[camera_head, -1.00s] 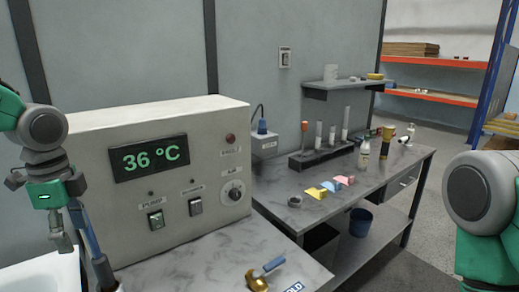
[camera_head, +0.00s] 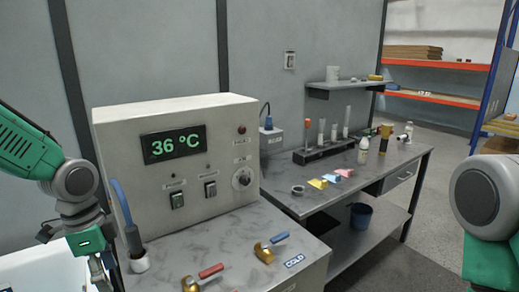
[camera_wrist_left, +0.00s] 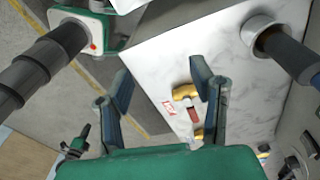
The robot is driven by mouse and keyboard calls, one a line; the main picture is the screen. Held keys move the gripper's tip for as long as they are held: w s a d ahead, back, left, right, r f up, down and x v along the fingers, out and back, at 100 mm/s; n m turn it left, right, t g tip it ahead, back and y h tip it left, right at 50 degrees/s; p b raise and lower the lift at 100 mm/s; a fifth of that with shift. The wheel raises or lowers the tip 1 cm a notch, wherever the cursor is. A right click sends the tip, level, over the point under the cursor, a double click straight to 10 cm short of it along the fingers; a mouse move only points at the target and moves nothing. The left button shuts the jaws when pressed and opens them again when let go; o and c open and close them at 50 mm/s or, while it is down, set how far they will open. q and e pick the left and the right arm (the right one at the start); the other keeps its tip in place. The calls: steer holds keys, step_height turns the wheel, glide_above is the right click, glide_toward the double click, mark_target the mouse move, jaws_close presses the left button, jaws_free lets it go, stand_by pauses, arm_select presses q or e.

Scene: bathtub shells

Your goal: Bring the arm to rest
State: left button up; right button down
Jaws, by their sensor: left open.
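My left arm comes in from the left in the head view. Its gripper (camera_head: 103,272) hangs over the white tub edge, left of the control box. In the left wrist view the same gripper (camera_wrist_left: 160,95) has its two fingers spread apart with nothing between them. Below and beyond the fingers are the marble-like counter top and a brass valve with a red handle (camera_wrist_left: 187,95). My right arm shows only as a green and grey link at the right edge of the head view; its gripper is out of view.
The control box (camera_head: 215,190) reads 36 °C. A blue hose stands in a white holder (camera_head: 139,262) close to the left gripper. Red-handled (camera_head: 205,275) and blue-handled (camera_head: 270,246) valves sit on the counter.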

arm_select(q)
steer(key=s+d+f+n, duration=0.3)
steer(key=s+f+n, duration=0.2)
steer(key=s+f, duration=0.5)
steer(key=s+d+f+n, duration=0.45)
steer(key=s+f, duration=0.35)
steer(key=f, duration=0.4)
steer(key=s+a+f+n+y, duration=0.1)
steer(key=s+a+f+n, duration=0.25)
steer(key=s, duration=0.45)
step_height(320, 180, down, 9)
steer(key=w+d+m+b, duration=0.1)
steer(key=w+d+b, duration=0.1)
steer(key=b, duration=0.8)
steer(key=shift+w+t, duration=0.25)
steer(key=shift+t, duration=0.15)
arm_select(e)
step_height(320, 180, down, 10)
steer(key=shift+s, duration=0.2)
